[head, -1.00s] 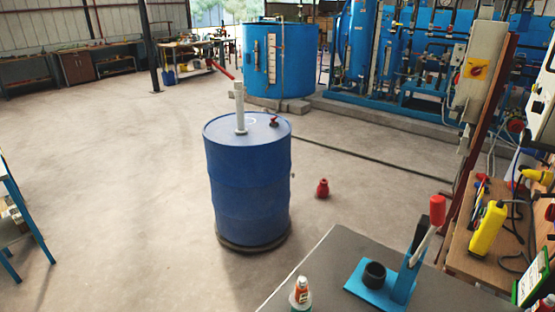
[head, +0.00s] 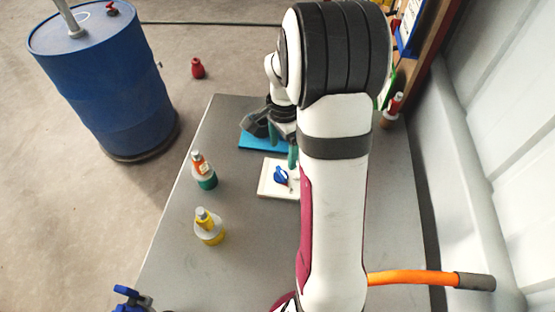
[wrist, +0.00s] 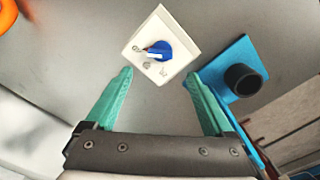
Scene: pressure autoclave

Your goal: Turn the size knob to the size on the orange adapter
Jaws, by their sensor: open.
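The size knob (wrist: 162,50) is blue with a white pointer line and sits on a square white plate (wrist: 182,20) with small dark marks around it. The marks are too small to read. In the head view the knob (head: 281,176) and plate (head: 268,189) lie on the grey table, partly behind my arm. My gripper (wrist: 160,74) is open and empty, its teal fingers apart, with the knob ahead of the gap between them and not touched. No orange adapter can be made out for certain; an orange curved piece (wrist: 8,14) shows at the wrist view's corner.
A blue press base (wrist: 222,74) with a black cup (wrist: 243,79) stands beside the plate. A bottle with an orange label (head: 201,167) and a yellow bottle (head: 208,226) stand at the table's left. An orange hose (head: 411,278) lies right of my arm.

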